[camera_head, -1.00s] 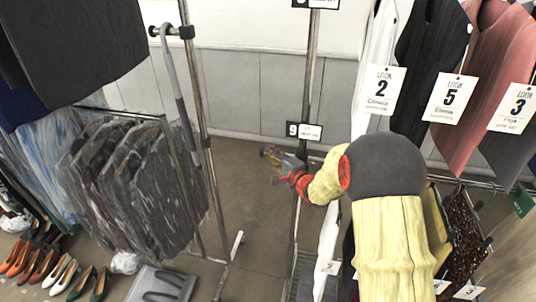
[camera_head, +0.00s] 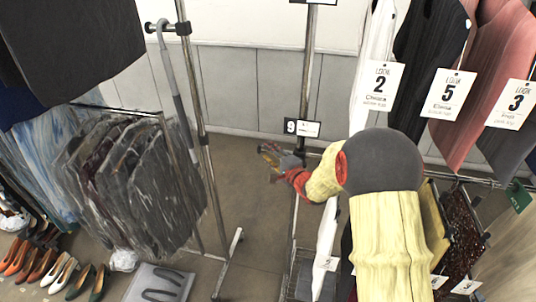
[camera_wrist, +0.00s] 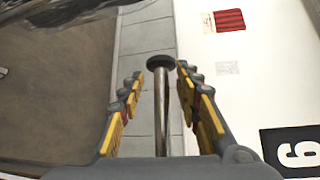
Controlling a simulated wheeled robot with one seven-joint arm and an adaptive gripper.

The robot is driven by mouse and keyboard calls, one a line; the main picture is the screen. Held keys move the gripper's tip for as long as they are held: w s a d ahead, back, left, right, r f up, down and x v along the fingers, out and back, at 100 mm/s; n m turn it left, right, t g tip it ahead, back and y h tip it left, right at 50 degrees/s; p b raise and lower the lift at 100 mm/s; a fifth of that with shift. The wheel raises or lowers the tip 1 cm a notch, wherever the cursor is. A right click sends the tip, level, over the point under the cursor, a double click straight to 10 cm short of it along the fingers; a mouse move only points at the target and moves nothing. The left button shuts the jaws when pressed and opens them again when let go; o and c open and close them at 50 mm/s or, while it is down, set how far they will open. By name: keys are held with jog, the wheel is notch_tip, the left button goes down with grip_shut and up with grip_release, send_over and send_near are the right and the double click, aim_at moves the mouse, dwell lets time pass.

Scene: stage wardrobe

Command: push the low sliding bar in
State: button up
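A thin metal bar (camera_wrist: 161,110) with a dark round end cap (camera_wrist: 160,61) runs lengthwise between my fingers in the wrist view. It looks like the low sliding bar. My gripper (camera_wrist: 158,72) is open, with a finger on each side of the bar and a visible gap on both sides. In the head view my gripper (camera_head: 270,154) is beside the upright post (camera_head: 307,75), just below the number 9 label (camera_head: 303,128). The bar's end is too small to make out there, and my arm covers part of the rack behind.
A rack with dark jackets (camera_head: 130,180) stands left, its upright pole (camera_head: 197,95) near my gripper. Tagged garments (camera_head: 425,75) hang right. Shoes (camera_head: 40,270) and a grey board (camera_head: 160,284) lie on the floor. Floor (camera_head: 250,190) between the racks is clear.

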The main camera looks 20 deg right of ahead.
jog(key=v, duration=1.2)
